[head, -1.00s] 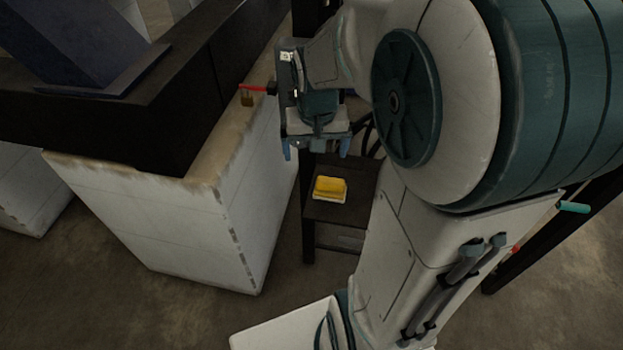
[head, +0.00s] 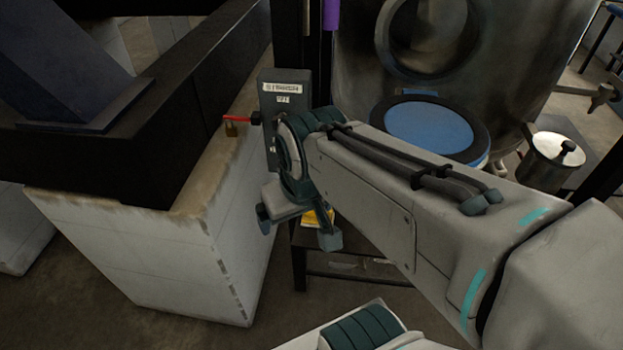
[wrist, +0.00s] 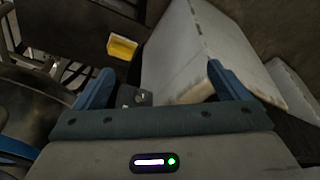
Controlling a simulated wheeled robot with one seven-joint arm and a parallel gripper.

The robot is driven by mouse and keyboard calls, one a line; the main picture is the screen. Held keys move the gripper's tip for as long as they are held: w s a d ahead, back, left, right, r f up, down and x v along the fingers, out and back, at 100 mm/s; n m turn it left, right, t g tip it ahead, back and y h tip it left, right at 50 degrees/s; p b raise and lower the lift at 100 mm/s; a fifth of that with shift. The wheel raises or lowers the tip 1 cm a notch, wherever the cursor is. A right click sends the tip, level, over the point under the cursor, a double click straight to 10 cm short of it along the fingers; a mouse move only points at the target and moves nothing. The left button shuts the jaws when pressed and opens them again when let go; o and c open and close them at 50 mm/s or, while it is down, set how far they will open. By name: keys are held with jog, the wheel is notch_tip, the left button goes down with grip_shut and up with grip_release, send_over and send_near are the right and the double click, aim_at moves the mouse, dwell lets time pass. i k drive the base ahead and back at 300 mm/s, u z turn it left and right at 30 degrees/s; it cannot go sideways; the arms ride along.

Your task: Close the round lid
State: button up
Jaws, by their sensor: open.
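A round lid (head: 430,125), blue inside a black rim, lies tilted nearly flat in front of a metal tank (head: 500,70) in the head view. A round opening (head: 428,38) with a thick ring shows in the tank wall above it. The lid looks swung down from this opening; its hinge is not clear. My gripper (head: 298,229) is open and points down, left of the lid and apart from it. In the wrist view my gripper (wrist: 160,86) shows two spread blue fingers with nothing between them.
A yellow block (head: 318,218) sits on a low dark stand (head: 345,262) beneath my gripper. A pale plinth (head: 130,245) with a black beam stands left. A labelled grey box (head: 283,90) and a red handle (head: 237,118) are close by. A lidded pot (head: 552,160) stands right.

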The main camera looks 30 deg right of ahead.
aim_at(428, 122)
jog(key=z, duration=0.5)
jog(key=k, duration=1.2)
jog(key=z, duration=0.2)
jog(key=i, duration=0.75)
jog(key=z, duration=0.4)
